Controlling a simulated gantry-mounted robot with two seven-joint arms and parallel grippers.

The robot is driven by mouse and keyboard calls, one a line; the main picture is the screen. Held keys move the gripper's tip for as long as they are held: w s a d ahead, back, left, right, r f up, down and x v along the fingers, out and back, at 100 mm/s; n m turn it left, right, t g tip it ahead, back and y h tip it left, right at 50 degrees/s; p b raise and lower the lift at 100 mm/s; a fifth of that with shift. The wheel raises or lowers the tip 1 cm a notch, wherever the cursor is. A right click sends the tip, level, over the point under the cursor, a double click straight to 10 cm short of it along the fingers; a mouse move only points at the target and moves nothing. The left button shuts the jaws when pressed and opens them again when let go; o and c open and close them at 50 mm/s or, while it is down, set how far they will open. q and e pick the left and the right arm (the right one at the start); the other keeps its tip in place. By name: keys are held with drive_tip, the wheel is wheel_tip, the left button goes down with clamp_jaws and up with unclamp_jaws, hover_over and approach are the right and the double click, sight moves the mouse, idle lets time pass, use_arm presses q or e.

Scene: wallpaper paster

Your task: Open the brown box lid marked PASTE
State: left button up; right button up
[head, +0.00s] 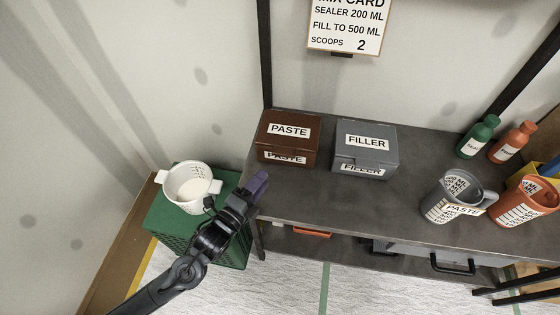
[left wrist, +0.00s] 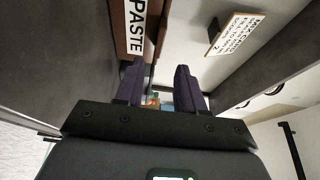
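The brown box (head: 287,138) marked PASTE stands at the back left of the dark table, its lid (head: 289,122) shut. Its brown side and PASTE label (left wrist: 135,28) show at the top left of the left wrist view. My left gripper (head: 258,186) is in front of the table's left end, below and left of the box and apart from it. In the left wrist view its two dark fingers (left wrist: 158,75) stand apart with nothing between them. My right gripper does not show.
A grey FILLER box (head: 365,148) stands close to the right of the brown one. A white pot (head: 187,187) sits on a green crate (head: 160,225) at left. Jugs (head: 455,196) and green and orange bottles (head: 478,136) stand at right. The table's middle is clear.

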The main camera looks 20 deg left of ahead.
sight(282, 156)
use_arm(q)
drive_tip(key=w, duration=0.3)
drive_tip(key=w+d, duration=0.1)
drive_tip(key=w, duration=0.2)
drive_tip(key=w+d, duration=0.1)
drive_tip(key=w, duration=0.3)
drive_tip(key=shift+b, duration=0.4)
drive_tip(key=shift+s, duration=0.1)
clamp_jaws()
